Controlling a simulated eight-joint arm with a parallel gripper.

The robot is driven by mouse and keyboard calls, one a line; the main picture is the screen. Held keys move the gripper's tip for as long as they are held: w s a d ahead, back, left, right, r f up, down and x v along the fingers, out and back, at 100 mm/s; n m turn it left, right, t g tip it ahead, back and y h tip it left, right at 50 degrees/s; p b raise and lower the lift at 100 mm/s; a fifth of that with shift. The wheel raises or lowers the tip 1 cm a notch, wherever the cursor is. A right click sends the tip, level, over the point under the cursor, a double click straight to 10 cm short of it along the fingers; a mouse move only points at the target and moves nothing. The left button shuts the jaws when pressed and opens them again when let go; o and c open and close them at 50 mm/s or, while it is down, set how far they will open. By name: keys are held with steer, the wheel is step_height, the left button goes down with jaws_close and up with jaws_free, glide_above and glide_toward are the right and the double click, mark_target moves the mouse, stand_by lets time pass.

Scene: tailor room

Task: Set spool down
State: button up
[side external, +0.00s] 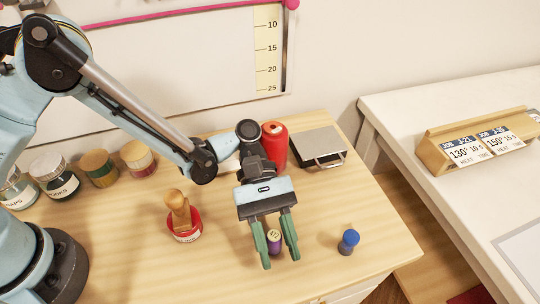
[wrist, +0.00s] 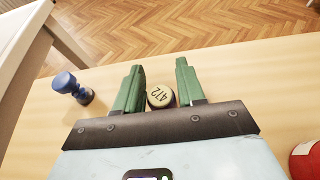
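A purple spool (side external: 274,243) with a cream top marked 472 is at the front of the wooden table (side external: 330,205). It appears upright on the tabletop, though its lower part is partly hidden. My gripper (side external: 276,259) points down over it, with one green finger on each side. In the wrist view the spool's cream top (wrist: 161,96) lies between the fingers of my gripper (wrist: 159,68). The fingers stand wider than the spool, with a clear gap on the right and little or none on the left. My gripper is open.
A blue spool-like object (side external: 348,241) stands to the right. A red pot (side external: 186,231) with a wooden-handled piece is to the left. A red can (side external: 274,143) and a grey metal box (side external: 318,147) are behind. Several jars (side external: 54,176) line the back left.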

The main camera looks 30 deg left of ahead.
mark_target(276, 237)
steer(key=shift+o, duration=1.2)
steer(key=shift+r, duration=0.1)
steer(key=v, duration=0.5)
steer(key=shift+w+r, duration=0.15)
steer(key=w+a+r+t, duration=0.2)
steer(key=a+r+t, duration=0.3)
steer(key=r, duration=0.4)
steer(key=a+r+m+t+y, duration=0.1)
steer(key=a+m+t+y, duration=0.8)
steer(key=a, duration=1.5)
steer(key=t, duration=0.2)
steer(key=shift+a+t+y, duration=0.3)
steer(key=shift+t, duration=0.1)
